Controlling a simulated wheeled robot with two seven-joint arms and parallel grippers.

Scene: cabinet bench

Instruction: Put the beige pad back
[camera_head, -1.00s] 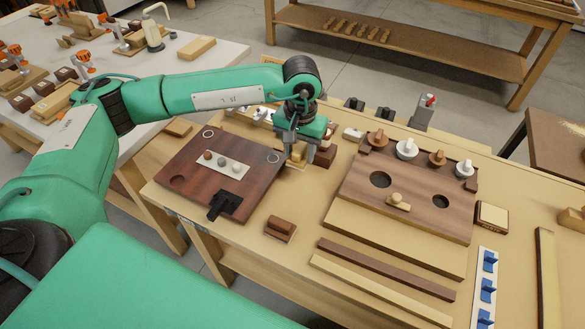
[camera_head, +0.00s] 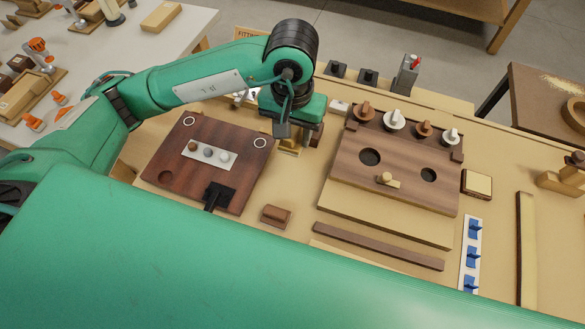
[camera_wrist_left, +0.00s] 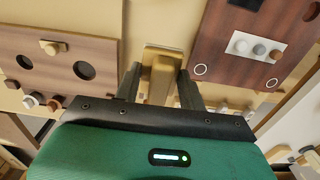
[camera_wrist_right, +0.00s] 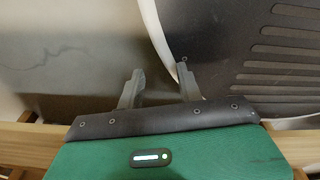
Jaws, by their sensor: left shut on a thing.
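My left gripper (camera_head: 294,136) points down at the bench, just right of the dark red-brown board (camera_head: 177,179). It is shut on a tan block with a raised middle, which I take as the beige pad (camera_wrist_left: 159,76); it sits between both fingers in the left wrist view. In the head view the pad (camera_head: 290,146) shows only partly below the fingers. I cannot tell whether it touches the bench. A beige-topped square in a dark frame (camera_head: 477,184) lies at the right. My right gripper (camera_wrist_right: 160,88) is open and empty, outside the head view.
A brown board with two round holes (camera_head: 344,168) lies right of the left gripper, with several knobs behind it. A small brown block (camera_head: 276,215) and a dark strip (camera_head: 377,246) lie in front. A white strip with blue clips (camera_head: 472,254) is at the right.

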